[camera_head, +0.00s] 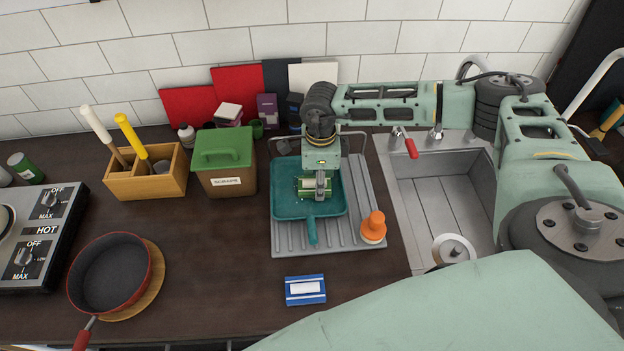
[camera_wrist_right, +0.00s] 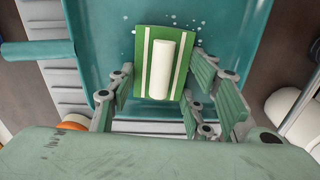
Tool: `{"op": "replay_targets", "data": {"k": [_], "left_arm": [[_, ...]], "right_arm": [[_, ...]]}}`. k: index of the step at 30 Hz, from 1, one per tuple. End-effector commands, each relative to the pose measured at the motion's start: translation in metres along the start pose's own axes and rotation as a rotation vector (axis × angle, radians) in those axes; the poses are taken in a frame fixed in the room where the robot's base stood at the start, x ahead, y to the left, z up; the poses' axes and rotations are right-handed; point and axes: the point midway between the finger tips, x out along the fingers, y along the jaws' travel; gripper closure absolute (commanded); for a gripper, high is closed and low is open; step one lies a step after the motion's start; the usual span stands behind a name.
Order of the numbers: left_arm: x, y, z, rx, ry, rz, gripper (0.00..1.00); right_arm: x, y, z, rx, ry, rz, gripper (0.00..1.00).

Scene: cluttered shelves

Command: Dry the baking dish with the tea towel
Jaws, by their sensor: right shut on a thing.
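The teal baking dish (camera_head: 285,204) with a stub handle lies on the grey draining board, left of the sink. It fills much of the right wrist view (camera_wrist_right: 100,45), with white droplets on its surface. The tea towel (camera_head: 305,186) is a small green pad with white stripes and a pale roll on top. It shows over the dish in the right wrist view (camera_wrist_right: 181,68). My right gripper (camera_head: 321,193) is shut on the towel, above or at the dish floor; contact is unclear. My left gripper is not in view.
An orange-topped object (camera_head: 373,228) stands on the draining board (camera_head: 290,241), close right of the dish. The sink (camera_head: 440,205) is farther right. A green-lidded bin (camera_head: 225,165) stands left. A blue-and-white packet (camera_head: 305,289) lies in front. A red pan (camera_head: 108,275) is at left.

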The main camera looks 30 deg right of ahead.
Motion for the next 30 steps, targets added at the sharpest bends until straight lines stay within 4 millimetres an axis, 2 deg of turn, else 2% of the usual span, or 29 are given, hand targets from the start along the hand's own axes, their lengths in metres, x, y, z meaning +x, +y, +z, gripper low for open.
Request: {"op": "replay_targets", "data": {"k": [8,19,30], "left_arm": [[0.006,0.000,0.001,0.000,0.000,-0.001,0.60],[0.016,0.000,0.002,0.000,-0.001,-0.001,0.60],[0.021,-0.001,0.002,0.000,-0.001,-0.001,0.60]], "right_arm": [[0.003,0.001,0.006,-0.002,-0.001,0.001,0.83],[0.002,0.003,0.036,-0.002,-0.002,0.001,0.83],[-0.001,-0.004,0.032,0.001,0.000,0.000,0.83]]}}
